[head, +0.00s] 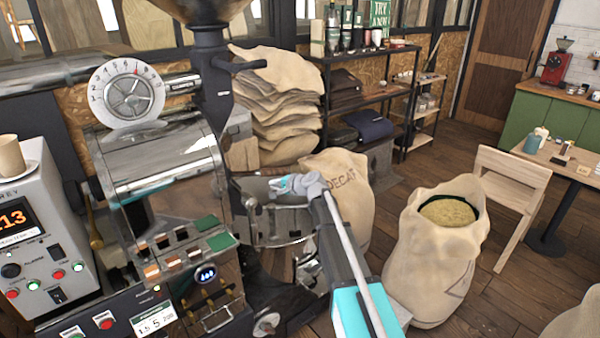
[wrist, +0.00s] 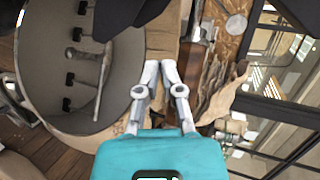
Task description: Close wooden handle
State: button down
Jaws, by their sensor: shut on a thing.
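My gripper (head: 272,186) is in front of the roaster, at the grey round bin, in the head view. In the wrist view my gripper (wrist: 160,66) has its two grey fingers nearly together. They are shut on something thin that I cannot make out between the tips. A brown wooden handle (wrist: 194,58) with a metal collar lies just right of the fingertips in the wrist view. In the head view a short brown wooden piece (head: 245,173) shows above the bin, close to the fingertips; I cannot tell whether it is the same handle.
The roaster (head: 160,165) fills the left. The grey bin (wrist: 38,55) with stirring arms inside is left of my fingers in the wrist view. A DECAF sack (head: 347,190) and an open bean sack (head: 425,265) stand right of my arm. A chair (head: 515,185) is farther right.

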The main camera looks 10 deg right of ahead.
jog(key=s+d+f+n+g+h+b, duration=0.1)
jog(key=s+d+f+n+g+h, duration=0.3)
jog(key=s, duration=0.8)
jog(key=s+d+f+n+g+h, duration=0.25)
jog(key=s+d+f, duration=0.25)
jog(key=s, duration=0.7)
jog(key=s+d+f+n+g+h+b, duration=0.1)
jog(key=s+d+f+n+g+h, duration=0.3)
jog(key=s, duration=0.8)
jog(key=w+a+r+m+t+y+b, duration=0.1)
jog(key=w+r+t+y, duration=0.15)
jog(key=w, duration=0.45)
jog(key=w+r+m+t+y, duration=0.1)
jog(key=w+m+y, duration=0.1)
jog(key=w+y, duration=0.3)
jog(key=w+a+r+m+t+y+b, duration=0.1)
jog(key=w+t+y, duration=0.15)
jog(key=w, duration=0.55)
jog(key=w+d+r+m+t+y, duration=0.1)
jog(key=w+d+r+m+t, duration=0.2)
jog(key=w+d+r+t, duration=0.1)
jog(key=w+d+r+m+t+y+b, duration=0.1)
jog(key=w+d+r+m+t+y, duration=0.1)
jog(key=w+d+r, duration=0.3)
jog(key=w+r+m+t, duration=0.1)
jog(key=w, duration=0.3)
jog(key=shift+w+t, duration=0.2)
jog(key=shift+t, duration=0.15)
jog(key=shift+w+y, duration=0.1)
jog(key=shift+y, duration=0.15)
